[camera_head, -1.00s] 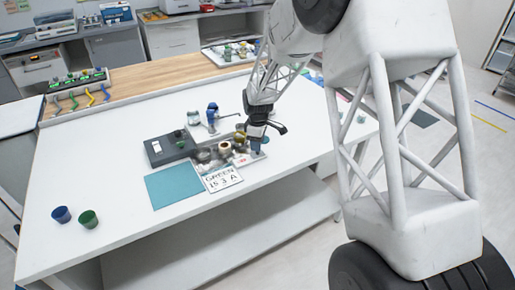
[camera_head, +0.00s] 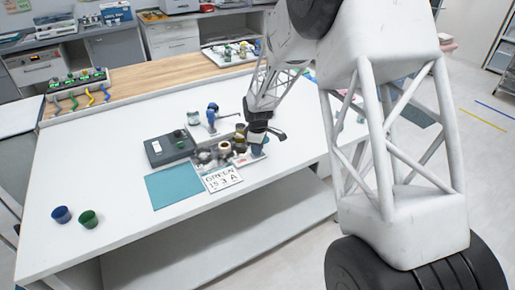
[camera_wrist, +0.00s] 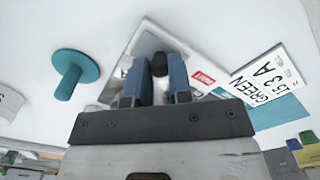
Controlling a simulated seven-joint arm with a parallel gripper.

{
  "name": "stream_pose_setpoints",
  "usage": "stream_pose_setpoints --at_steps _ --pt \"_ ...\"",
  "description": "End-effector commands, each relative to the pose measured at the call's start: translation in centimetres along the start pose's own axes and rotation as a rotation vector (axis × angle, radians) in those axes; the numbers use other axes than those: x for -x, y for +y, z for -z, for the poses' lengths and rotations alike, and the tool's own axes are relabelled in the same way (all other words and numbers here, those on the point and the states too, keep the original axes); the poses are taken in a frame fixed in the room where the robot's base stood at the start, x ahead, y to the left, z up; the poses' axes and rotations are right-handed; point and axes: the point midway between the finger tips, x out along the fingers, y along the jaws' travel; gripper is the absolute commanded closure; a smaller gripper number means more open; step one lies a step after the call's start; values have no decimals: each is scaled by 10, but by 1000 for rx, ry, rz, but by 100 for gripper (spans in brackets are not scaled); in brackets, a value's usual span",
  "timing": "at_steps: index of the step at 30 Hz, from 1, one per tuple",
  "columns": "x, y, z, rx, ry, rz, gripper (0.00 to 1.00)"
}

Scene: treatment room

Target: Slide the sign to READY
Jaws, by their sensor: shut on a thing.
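My gripper (camera_wrist: 160,78) points down at the sign plate (camera_wrist: 143,45), a grey panel with a pale rim. Its two blue fingers are closed around a small dark knob (camera_wrist: 159,62), which shows between the fingertips. A red label (camera_wrist: 203,78) with white lettering sits right of the fingers; its word is hard to read. The fingers hide part of the panel, and I cannot make out READY. In the head view my gripper (camera_head: 258,142) is low over the cluttered right middle of the table, and the knob is hidden there.
A dark box (camera_head: 169,149) stands left of the clutter. Blue (camera_head: 62,214) and green (camera_head: 88,219) cups stand at front left. A teal disc with a stem (camera_wrist: 78,66) is near my gripper.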

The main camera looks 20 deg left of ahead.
Motion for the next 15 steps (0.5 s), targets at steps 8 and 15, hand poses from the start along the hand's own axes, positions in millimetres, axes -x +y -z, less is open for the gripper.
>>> stream_pose_setpoints --at_steps 8,15 --pt "0 -3 2 0 0 0 100" --pt "1 -25 25 2 0 0 100"
